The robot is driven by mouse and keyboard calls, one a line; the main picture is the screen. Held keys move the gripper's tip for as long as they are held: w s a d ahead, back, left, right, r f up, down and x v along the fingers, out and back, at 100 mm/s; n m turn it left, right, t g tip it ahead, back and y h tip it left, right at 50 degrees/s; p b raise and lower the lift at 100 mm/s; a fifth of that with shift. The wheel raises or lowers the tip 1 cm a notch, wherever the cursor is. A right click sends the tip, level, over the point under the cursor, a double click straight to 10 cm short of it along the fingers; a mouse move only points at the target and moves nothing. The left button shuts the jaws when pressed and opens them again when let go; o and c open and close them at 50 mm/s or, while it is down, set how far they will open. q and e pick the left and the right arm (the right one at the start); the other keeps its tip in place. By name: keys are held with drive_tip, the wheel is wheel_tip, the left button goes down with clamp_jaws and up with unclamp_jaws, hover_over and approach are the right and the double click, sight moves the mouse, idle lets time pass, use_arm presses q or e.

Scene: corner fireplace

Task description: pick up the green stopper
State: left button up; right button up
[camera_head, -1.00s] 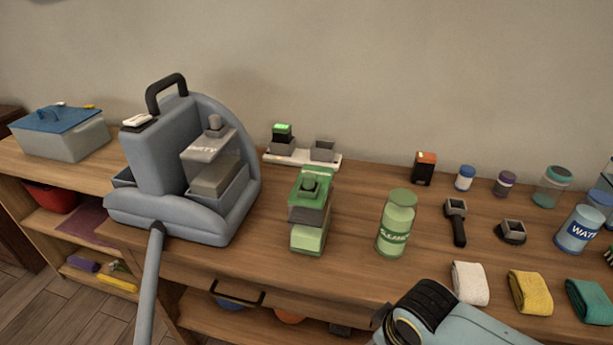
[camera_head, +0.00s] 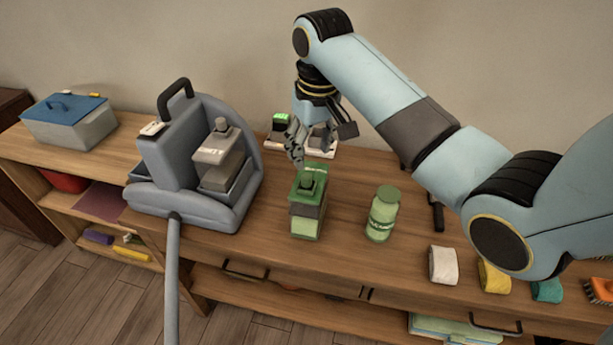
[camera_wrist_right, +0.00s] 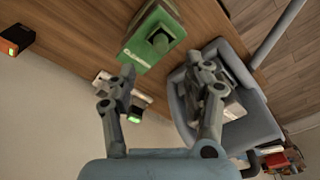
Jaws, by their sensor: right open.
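The green stopper (camera_head: 307,182) is a dark green knob on top of the green tank (camera_head: 306,222), which stands upright on the wooden counter. In the right wrist view the stopper (camera_wrist_right: 160,41) shows beyond the fingertips, on the tank's green top (camera_wrist_right: 145,48). My right gripper (camera_head: 297,148) is open and empty, above and behind the tank, apart from the stopper. Its two spread fingers also show in the wrist view (camera_wrist_right: 166,77). My left gripper is not in view.
The grey cleaning machine (camera_head: 192,170) with a hose stands left of the tank. A green bottle (camera_head: 382,215) is close on the right. A white charging base (camera_head: 325,150) is behind, partly hidden by my gripper. Rolled cloths (camera_head: 443,265) lie at the front right.

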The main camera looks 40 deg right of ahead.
sight(307, 176)
drive_tip(key=f, duration=0.2)
drive_tip(key=w+f, duration=0.1)
drive_tip(key=f, duration=0.5)
drive_tip(key=shift+w+f+p, duration=0.15)
drive_tip(key=shift+p, duration=0.2)
drive_tip(key=shift+c, duration=0.2)
drive_tip(key=c, duration=0.9)
